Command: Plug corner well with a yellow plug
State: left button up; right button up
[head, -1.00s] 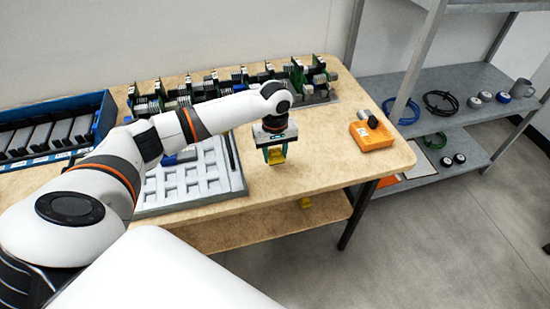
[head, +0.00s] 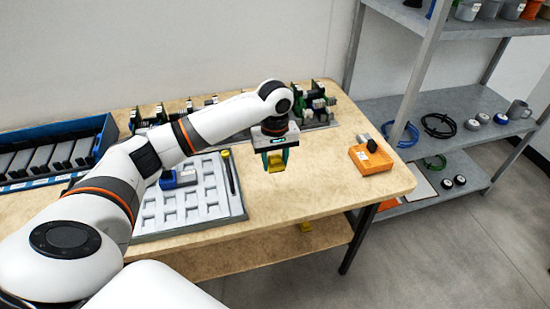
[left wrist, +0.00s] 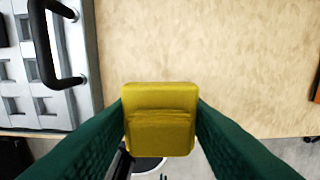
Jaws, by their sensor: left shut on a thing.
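My left gripper (head: 275,161) is shut on a yellow plug (head: 276,164) and holds it above the wooden table, right of the grey tray. In the left wrist view the yellow plug (left wrist: 160,118) sits between the green fingers. The grey tray (head: 205,222) has rows of square wells, and those that I can see on its near side look empty. My left forearm covers part of the tray's far left side. My right gripper is not in view.
On the tray lie a blue part (head: 180,179) and a dark rod-like handle (head: 229,172). An orange box (head: 371,158) stands at the table's right. Electronic modules (head: 318,108) line the back, and a blue bin (head: 55,155) stands left. Bare tabletop lies between tray and orange box.

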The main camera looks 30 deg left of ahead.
aim_at(275, 191)
pick_arm(q)
jog(key=shift+f, duration=4.75)
jog(key=o, duration=1.2)
